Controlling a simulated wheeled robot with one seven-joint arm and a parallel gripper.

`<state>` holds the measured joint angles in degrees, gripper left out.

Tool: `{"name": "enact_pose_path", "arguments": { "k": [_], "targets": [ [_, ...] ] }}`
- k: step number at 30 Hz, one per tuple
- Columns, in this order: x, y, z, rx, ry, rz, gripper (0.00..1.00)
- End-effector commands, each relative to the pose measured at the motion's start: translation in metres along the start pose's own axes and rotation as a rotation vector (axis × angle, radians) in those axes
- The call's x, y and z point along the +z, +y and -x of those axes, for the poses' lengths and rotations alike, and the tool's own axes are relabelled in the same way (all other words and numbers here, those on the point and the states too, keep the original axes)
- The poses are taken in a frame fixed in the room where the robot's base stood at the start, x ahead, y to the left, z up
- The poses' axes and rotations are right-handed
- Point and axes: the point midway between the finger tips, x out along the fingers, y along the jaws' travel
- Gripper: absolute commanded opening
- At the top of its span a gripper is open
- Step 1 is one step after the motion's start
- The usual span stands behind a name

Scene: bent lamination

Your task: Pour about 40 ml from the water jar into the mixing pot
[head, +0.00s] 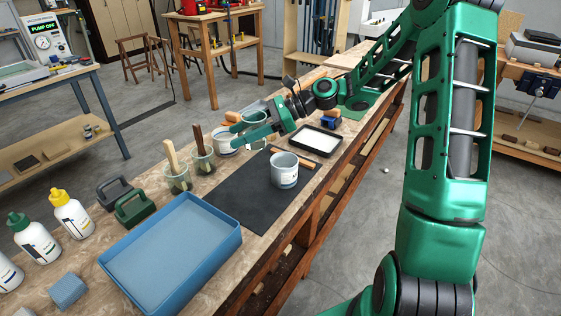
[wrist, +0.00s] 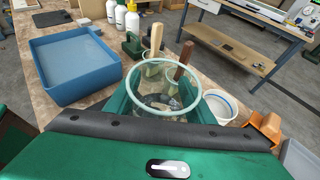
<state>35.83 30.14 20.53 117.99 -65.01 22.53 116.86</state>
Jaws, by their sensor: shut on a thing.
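My gripper (head: 240,131) is shut on a clear jar with a pale blue-green rim, which I take for the water jar (head: 256,106). In the wrist view the water jar (wrist: 166,101) sits between the green fingers, its mouth open and roughly upright; the water level is hard to make out. Whether its base touches the bench cannot be told. The mixing pot (head: 285,172), a grey-blue pot with a pale label, stands upright on the dark mat (head: 238,192), in front and to the right of my gripper in the head view. Its contents are hidden.
Two cups (head: 178,180) with sticks and a white tub (head: 221,141) stand close to my gripper. A black-rimmed tray (head: 318,141) is behind the pot. The mat around the pot is mostly clear.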

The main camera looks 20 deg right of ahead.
Motion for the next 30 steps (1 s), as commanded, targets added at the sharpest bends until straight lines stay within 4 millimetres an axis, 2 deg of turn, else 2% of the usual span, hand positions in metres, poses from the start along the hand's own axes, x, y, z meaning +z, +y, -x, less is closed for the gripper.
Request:
{"name": "enact_pose_path", "arguments": {
  "k": [9, 18, 24, 30],
  "targets": [
    [-0.03, -0.015, 0.042, 0.213, -0.003, 0.089, 0.19],
    [-0.064, -0.026, 0.079, 0.338, -0.002, 0.141, 0.19],
    [-0.079, -0.029, 0.093, 0.38, -0.001, 0.158, 0.19],
    [-0.085, -0.031, 0.099, 0.396, -0.001, 0.165, 0.19]
  ]
}}
